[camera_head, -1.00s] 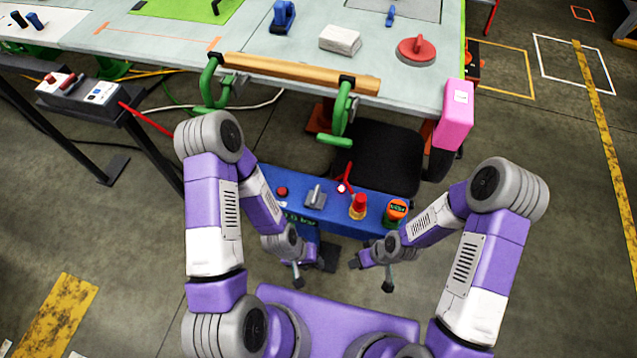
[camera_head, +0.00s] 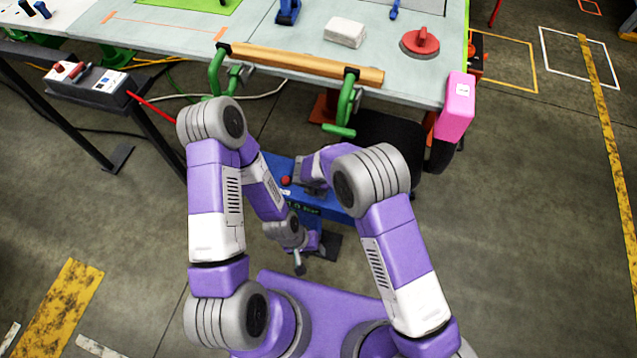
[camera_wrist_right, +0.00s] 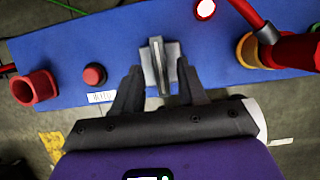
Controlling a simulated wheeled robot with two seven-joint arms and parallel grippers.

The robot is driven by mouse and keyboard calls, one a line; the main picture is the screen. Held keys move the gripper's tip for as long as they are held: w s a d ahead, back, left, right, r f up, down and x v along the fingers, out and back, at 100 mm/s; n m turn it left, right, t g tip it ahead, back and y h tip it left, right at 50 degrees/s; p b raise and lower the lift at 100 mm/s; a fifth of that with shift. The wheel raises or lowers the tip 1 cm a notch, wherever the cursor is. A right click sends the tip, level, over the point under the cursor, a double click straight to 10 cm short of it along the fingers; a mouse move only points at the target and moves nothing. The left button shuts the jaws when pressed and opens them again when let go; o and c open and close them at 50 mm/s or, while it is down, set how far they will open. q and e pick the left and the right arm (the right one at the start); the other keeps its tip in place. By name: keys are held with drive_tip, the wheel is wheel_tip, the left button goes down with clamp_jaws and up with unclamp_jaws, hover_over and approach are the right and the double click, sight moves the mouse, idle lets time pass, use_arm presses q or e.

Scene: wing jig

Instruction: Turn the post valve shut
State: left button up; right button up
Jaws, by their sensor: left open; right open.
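The blue post panel (camera_wrist_right: 215,85) carries a grey upright lever on a square plate (camera_wrist_right: 160,68), which looks like the valve handle. I cannot be sure that it is the post valve. My right gripper (camera_wrist_right: 159,72) is open, with one finger on each side of this lever near its lower end. I cannot tell whether the fingers touch it. My left gripper (camera_head: 298,264) is open and empty, low in front of the panel's left part.
A red button (camera_wrist_right: 94,75) and a red cup-like part (camera_wrist_right: 36,88) sit left of the lever. A lit red lamp (camera_wrist_right: 205,9), a red bar (camera_wrist_right: 250,14) and a red part with a yellow ring (camera_wrist_right: 247,50) are to the right. A workbench (camera_head: 270,45) stands behind.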

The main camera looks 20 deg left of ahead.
drive_tip(key=shift+x, duration=1.5)
clamp_jaws()
